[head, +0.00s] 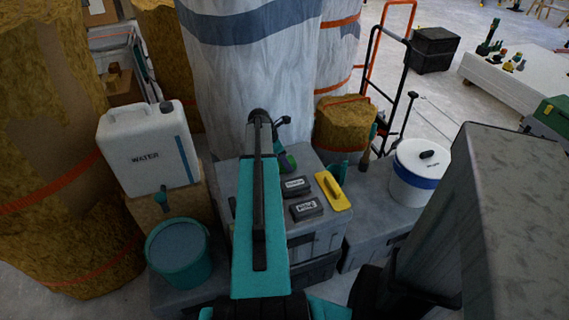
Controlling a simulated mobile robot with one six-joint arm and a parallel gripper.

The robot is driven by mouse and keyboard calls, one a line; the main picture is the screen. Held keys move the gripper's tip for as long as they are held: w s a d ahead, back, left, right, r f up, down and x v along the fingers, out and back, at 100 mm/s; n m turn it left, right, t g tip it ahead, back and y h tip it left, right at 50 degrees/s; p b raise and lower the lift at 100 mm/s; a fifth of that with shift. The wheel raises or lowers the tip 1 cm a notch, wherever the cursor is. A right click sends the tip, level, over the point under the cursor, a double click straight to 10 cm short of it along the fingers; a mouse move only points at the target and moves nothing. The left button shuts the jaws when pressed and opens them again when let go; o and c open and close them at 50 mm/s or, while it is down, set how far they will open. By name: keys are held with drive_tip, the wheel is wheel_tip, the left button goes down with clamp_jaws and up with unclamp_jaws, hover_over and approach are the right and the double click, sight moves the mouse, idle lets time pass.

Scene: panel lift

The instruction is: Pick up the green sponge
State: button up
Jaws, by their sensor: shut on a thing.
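My teal arm stretches up the middle of the head view and hides much of what lies behind it. My gripper (283,158) is mostly hidden past the arm's far end; only a small dark part shows. It is shut on a small green thing (289,163), which looks like the green sponge, at the back of the grey toolbox top. Most of the sponge's shape is hidden. I cannot tell whether it touches the lid.
The grey toolbox (318,229) carries two dark labelled blocks (306,208) and a yellow float (333,191). A water canister (148,148) and teal bucket (180,254) stand left, a white bucket (420,170) right. Wrapped rolls (250,75) stand close behind.

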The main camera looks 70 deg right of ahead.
drive_tip(key=shift+r, duration=0.1)
drive_tip(key=shift+r, duration=4.9)
drive_tip(key=shift+o, duration=0.9)
drive_tip(key=shift+c, duration=0.5)
drive_tip(key=shift+s, duration=0.1)
